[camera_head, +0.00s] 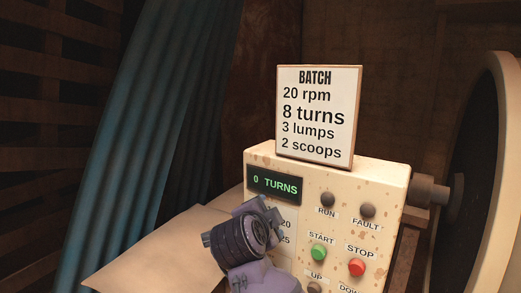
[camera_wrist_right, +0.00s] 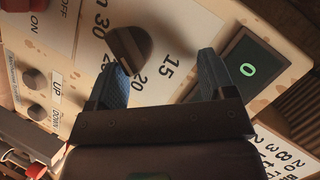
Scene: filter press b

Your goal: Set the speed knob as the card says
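The white batch card (camera_head: 316,117) stands on top of the speckled control box (camera_head: 340,178) and reads 20 rpm, 8 turns, 3 lumps, 2 scoops. The speed knob (camera_wrist_right: 128,45) is dark brown, on a number scale with 30, 20 and 15 legible. I cannot tell its exact setting. In the head view my right gripper (camera_head: 228,236) covers the knob, with 20 and 25 showing beside it. In the wrist view my right gripper (camera_wrist_right: 161,66) is open; its left finger overlaps the knob's lower edge. My left gripper is not in view.
The display (camera_head: 275,185) reads 0 TURNS. RUN and FAULT lamps, a green START button (camera_head: 319,252), a red STOP button (camera_head: 357,267) and UP and DOWN controls sit right of the gripper. A large wheel (camera_head: 490,170) stands at far right.

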